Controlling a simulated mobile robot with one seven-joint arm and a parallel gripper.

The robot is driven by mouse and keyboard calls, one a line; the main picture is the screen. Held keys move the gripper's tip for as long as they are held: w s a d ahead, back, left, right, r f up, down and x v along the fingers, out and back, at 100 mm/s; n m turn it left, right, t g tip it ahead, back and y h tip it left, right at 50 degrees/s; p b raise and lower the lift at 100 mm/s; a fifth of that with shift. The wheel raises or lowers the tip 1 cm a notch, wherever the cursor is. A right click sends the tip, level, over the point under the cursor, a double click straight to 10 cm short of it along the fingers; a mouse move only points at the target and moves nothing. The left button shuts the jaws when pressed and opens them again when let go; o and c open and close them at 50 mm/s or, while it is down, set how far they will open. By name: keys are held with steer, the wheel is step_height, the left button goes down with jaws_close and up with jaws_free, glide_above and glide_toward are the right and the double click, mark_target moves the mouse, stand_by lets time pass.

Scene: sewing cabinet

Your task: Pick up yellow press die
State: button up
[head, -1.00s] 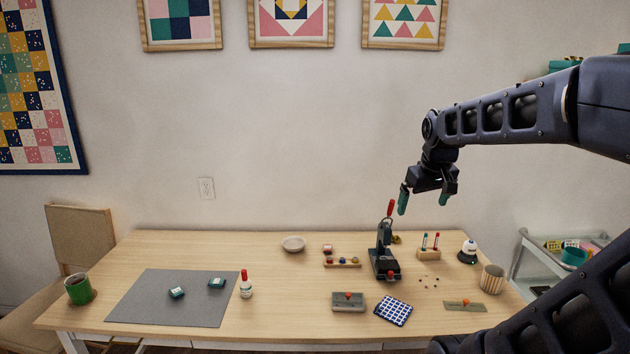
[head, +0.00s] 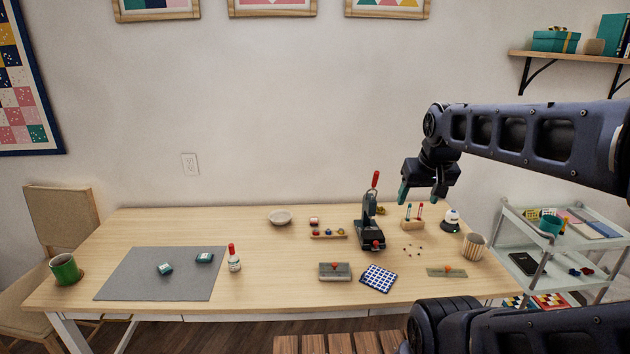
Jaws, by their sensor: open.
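A small wooden rack (head: 328,236) stands on the table left of the press and holds small coloured pieces. The piece at its right end looks yellow and may be the yellow press die (head: 341,231); it is too small to be sure. My gripper (head: 419,196) is open and empty, fingers pointing down. In the picture it shows above and right of the rack, over the pen block. A dark hand press (head: 371,228) with a red lever stands between the rack and the pen block. A small yellowish thing (head: 381,210) is partly hidden behind the press.
A wooden pen block (head: 411,224), a white-topped device (head: 451,219) and a striped cup (head: 473,246) stand at right. A grey box (head: 334,271) and checked cloth (head: 379,278) lie in front. A grey mat (head: 145,284) lies left. The table's back left is clear.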

steer(key=c, duration=0.3)
